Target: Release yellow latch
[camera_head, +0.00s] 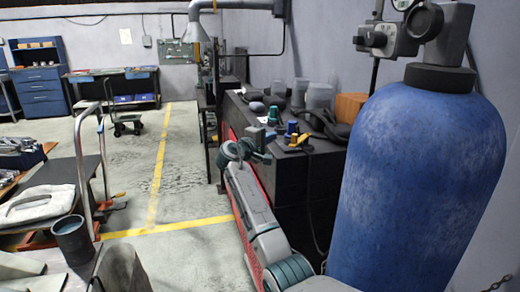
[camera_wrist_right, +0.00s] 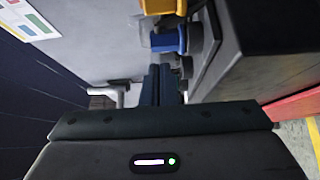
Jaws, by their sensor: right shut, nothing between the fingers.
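A small yellow part (camera_wrist_right: 164,7) is cut off by the top edge of the right wrist view, next to a blue part (camera_wrist_right: 168,40). It also shows small in the head view as a yellow part (camera_head: 294,139) at the bench's near edge. I cannot tell from its shape whether it is the latch or how it is set. My right gripper (camera_wrist_right: 167,84) has its fingers together with nothing between them. It points toward the blue and yellow parts and appears apart from them. My left gripper is not in view.
A dark workbench (camera_head: 318,164) holds grey canisters (camera_head: 318,95), an orange box (camera_head: 350,106) and other dark items. A large blue cylinder (camera_head: 420,180) stands close on the right. A cart (camera_head: 92,185) stands at the left. Floor with yellow lines (camera_head: 160,165) is open between.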

